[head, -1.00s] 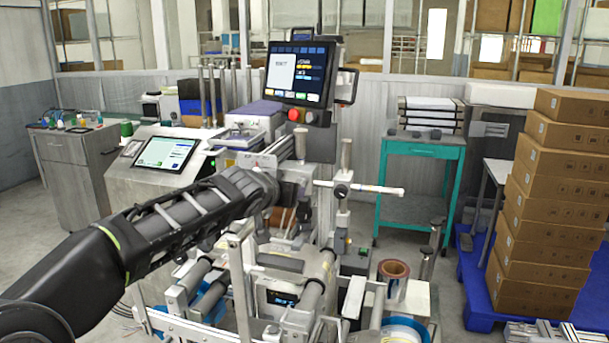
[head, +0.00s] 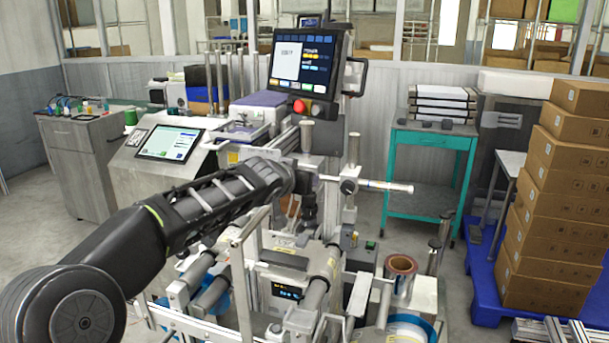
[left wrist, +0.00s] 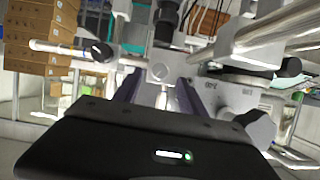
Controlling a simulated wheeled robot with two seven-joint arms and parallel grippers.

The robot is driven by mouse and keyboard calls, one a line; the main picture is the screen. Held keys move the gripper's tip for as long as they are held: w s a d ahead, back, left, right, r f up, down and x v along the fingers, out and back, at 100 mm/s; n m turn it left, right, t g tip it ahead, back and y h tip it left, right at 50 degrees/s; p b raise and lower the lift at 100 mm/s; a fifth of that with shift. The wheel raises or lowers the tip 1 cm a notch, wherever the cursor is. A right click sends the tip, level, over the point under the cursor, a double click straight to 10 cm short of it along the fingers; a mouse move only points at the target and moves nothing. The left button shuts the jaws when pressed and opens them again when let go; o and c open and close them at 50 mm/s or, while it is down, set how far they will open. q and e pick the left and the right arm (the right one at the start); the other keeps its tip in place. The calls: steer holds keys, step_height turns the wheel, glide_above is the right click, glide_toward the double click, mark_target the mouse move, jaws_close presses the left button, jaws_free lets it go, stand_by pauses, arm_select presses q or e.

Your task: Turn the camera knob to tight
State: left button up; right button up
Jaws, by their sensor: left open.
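In the left wrist view my left gripper (left wrist: 160,80) is open, its two dark purple-tinted fingers pointing at a small silver lobed knob (left wrist: 160,72). The knob shows between the fingers, and I cannot tell whether they touch it. A black cylinder (left wrist: 166,22), which may be the camera, stands just above it. In the head view my left arm reaches to the machine's upright, and its wrist hides the gripper and the knob. The dark cylinder (head: 308,205) shows just below and right of the wrist. My right gripper is in neither view.
A white-tipped rod with a clamp knob (head: 348,186) sticks out right of my wrist. The monitor (head: 303,62) with a red button stands above. Rollers and upright posts lie below my arm. A teal table (head: 432,140) and stacked cartons (head: 555,200) stand to the right.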

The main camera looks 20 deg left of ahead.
arm_select(q)
steer(key=p+x, duration=0.1)
steer(key=x, duration=0.3)
jaws_close()
stand_by(0.5)
